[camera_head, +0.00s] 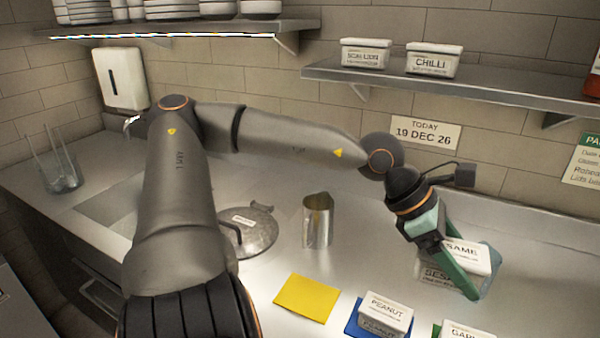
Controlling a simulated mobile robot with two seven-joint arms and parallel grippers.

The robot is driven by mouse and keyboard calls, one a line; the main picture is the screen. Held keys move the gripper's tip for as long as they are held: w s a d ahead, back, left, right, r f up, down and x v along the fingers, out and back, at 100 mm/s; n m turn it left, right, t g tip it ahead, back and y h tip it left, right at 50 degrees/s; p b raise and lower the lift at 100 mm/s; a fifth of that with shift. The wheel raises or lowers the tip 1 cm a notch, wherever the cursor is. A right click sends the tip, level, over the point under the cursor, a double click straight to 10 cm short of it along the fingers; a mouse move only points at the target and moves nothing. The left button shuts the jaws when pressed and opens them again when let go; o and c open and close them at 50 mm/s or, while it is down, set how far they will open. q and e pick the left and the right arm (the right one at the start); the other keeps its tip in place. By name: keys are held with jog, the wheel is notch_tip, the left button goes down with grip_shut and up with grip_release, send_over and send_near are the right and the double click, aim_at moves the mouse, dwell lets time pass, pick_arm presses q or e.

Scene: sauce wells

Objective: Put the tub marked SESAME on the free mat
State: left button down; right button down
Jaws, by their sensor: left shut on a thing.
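The white tub marked SESAME (468,252) is at the right of the counter, and my gripper covers part of its lettering. My left gripper (476,278) is shut on it, with one teal finger across its near side. I cannot tell whether the tub touches the counter. The yellow mat (306,298) lies bare at the front middle, left of the tub. A PEANUT tub (386,312) sits on a blue mat (353,320). Another tub (466,331), its label cut off by the frame edge, sits by a green mat (436,331). My right gripper is not in view.
SCALLION (364,54) and CHILLI (433,61) tubs stand on the wall shelf (480,88). The counter between the cup and my gripper is clear.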

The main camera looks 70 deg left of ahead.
pick_arm(q)
jog(key=s+d+f, duration=0.3)
jog(key=f, duration=0.6)
jog(key=shift+s+f+m, duration=0.3)
jog(key=shift+d+h, duration=0.2)
jog(key=shift+h, duration=0.1)
